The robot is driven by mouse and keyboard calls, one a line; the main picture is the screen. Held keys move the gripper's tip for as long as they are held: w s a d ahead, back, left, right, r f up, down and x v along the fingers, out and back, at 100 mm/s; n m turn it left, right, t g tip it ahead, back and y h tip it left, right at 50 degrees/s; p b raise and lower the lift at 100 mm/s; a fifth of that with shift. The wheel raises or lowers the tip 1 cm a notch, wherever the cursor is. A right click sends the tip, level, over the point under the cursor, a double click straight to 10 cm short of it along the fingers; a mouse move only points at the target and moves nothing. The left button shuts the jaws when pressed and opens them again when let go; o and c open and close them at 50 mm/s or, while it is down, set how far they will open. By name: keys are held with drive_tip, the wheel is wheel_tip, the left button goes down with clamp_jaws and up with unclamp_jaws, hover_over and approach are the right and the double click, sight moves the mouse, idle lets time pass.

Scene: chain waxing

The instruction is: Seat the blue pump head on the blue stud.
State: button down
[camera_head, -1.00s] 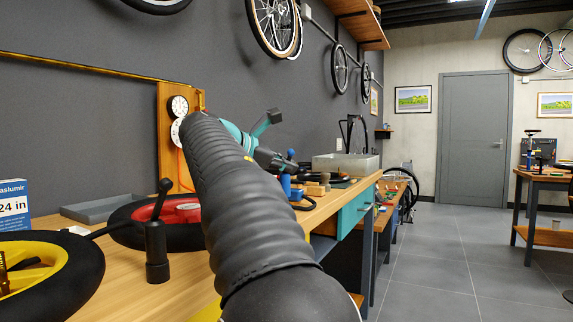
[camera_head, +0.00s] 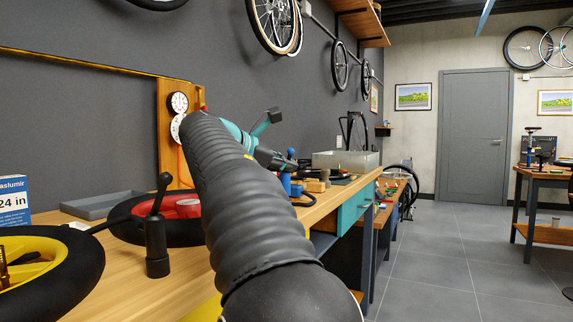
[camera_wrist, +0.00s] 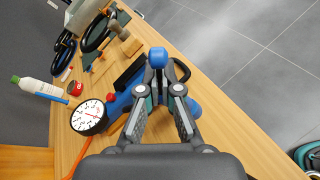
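The blue pump head shows in the wrist view as a round blue knob (camera_wrist: 158,57) at my fingertips. In the head view its round knob (camera_head: 290,153) shows just past my gripper, above a blue body on the bench. My gripper (camera_wrist: 159,84) has its two fingers close together, one on each side of the part below the knob, and looks shut on it. More blue parts (camera_wrist: 192,106) lie below and beside the fingers. I cannot tell which is the blue stud, as my fingers hide much of this spot.
A white-faced gauge (camera_wrist: 89,116) stands left of the fingers. A bottle (camera_wrist: 38,88) and tools lie farther along the wooden bench. A black upright lever post (camera_head: 156,235) and wheels with red (camera_head: 185,208) and yellow (camera_head: 40,262) hubs are near my arm. The bench's right edge drops to floor.

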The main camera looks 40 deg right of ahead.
drive_tip(key=shift+f+b, duration=0.35)
drive_tip(key=shift+f, duration=0.3)
idle(0.6)
drive_tip(key=c, duration=1.2)
unclamp_jaws()
drive_tip(key=shift+c, duration=0.2)
drive_tip(key=shift+v, duration=3.95)
